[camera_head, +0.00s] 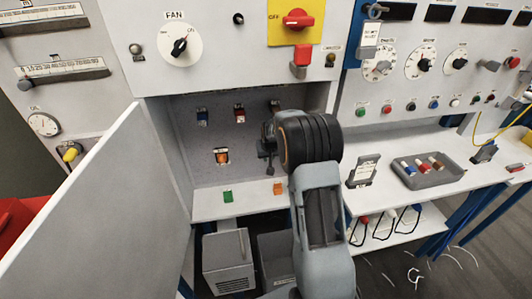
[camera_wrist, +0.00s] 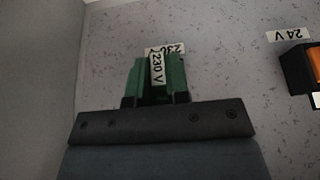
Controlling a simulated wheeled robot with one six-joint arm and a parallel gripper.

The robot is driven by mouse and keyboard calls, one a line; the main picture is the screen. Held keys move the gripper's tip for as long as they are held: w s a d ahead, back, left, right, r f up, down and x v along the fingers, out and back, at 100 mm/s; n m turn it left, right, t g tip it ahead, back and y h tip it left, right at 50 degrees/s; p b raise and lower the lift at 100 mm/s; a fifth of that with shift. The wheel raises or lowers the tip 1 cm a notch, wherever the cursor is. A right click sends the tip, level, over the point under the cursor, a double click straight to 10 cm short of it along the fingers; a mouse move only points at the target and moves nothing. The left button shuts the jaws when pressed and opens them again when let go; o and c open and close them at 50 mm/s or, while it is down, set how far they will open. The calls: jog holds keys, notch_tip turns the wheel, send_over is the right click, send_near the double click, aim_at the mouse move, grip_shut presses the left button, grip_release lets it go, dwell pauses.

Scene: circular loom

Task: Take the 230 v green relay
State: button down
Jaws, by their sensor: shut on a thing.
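The green relay with a 230 V label (camera_wrist: 174,78) shows in the wrist view, in front of the cabinet's back wall. My gripper (camera_wrist: 160,108) is shut on it, and its dark jaw covers the near part of the relay. A second 230 label is partly hidden behind the relay. Whether the relay still sits in its socket cannot be told. In the head view my gripper (camera_head: 267,145) is inside the open cabinet, and the held relay is hidden there. Another green relay (camera_head: 227,197) lies on the cabinet's bottom shelf.
An orange relay (camera_head: 222,157) sits in the wall beside my gripper, near a 24 V label in the wrist view (camera_wrist: 289,36). Blue (camera_head: 202,117) and red (camera_head: 239,114) relays are above. The open door (camera_head: 85,210) stands at left. An orange piece (camera_head: 277,188) lies on the shelf.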

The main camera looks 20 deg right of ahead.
jog(key=shift+s, duration=0.15)
dwell(0.3)
jog(key=shift+s+a, duration=0.1)
jog(key=shift+s, duration=0.25)
jog(key=shift+s+b, duration=0.1)
jog(key=shift+b, duration=0.2)
jog(key=shift+s+a+r+b, duration=0.1)
jog(key=shift+s+a+b, duration=0.15)
jog(key=shift+s, duration=0.75)
jog(key=shift+s+a+b, duration=0.15)
jog(key=shift+s+b, duration=0.15)
jog(key=shift+s, duration=0.7)
